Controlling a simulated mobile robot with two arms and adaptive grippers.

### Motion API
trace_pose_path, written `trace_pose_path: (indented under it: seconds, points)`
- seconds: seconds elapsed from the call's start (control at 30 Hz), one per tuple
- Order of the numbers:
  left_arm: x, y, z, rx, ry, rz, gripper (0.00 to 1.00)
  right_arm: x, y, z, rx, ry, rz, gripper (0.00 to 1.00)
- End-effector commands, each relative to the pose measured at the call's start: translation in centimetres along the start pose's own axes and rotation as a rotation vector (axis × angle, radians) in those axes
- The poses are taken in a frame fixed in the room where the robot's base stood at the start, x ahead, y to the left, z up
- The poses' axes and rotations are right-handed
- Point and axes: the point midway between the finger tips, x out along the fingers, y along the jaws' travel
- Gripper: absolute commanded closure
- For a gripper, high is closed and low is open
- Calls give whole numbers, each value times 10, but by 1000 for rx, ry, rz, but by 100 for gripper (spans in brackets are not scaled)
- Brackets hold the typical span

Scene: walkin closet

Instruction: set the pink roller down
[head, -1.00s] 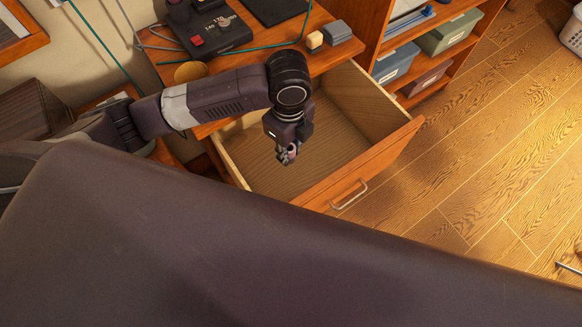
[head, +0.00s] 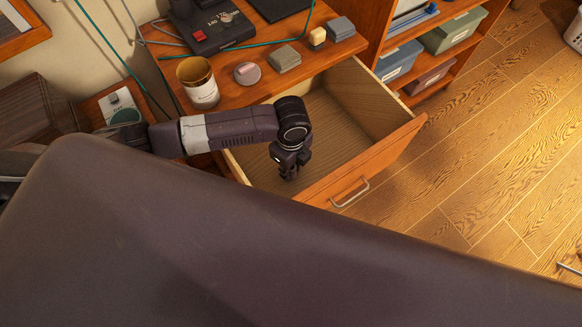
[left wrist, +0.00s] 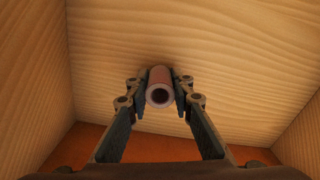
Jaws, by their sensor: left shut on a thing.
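The pink roller (left wrist: 161,87) shows in the left wrist view as a small hollow cylinder, its open end facing the camera. My left gripper (left wrist: 160,95) is shut on it, one finger on each side. In the head view my left gripper (head: 288,175) points down inside the open wooden drawer (head: 372,167), and the roller is hidden there. The drawer's pale wood floor lies beyond the roller in the left wrist view; I cannot tell whether the roller touches it. My right gripper is not in view.
Shelves with lidded boxes (head: 452,33) stand to the right. The drawer around the gripper looks empty.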

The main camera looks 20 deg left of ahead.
Motion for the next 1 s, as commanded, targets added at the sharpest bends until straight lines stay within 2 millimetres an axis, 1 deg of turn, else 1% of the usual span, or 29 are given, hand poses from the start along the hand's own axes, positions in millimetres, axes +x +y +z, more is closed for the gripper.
trace_pose_path:
  seconds: [0.17,0.2,0.33,0.6,0.7,0.77,0.87,1.0]
  points:
    - [3,0,0,0,0,1,100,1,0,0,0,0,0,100]
    - [3,0,0,0,0,0,77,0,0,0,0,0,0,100]
    - [2,0,0,0,1,0,62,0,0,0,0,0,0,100]
    - [2,0,0,0,1,0,61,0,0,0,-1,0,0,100]
    - [-3,-1,0,0,1,-2,61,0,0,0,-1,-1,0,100]
    - [-10,-2,0,0,2,-4,61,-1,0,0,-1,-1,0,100]
    - [-28,-2,0,1,2,-4,61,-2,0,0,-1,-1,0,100]
    - [-59,-2,0,1,1,-5,61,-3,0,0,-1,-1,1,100]
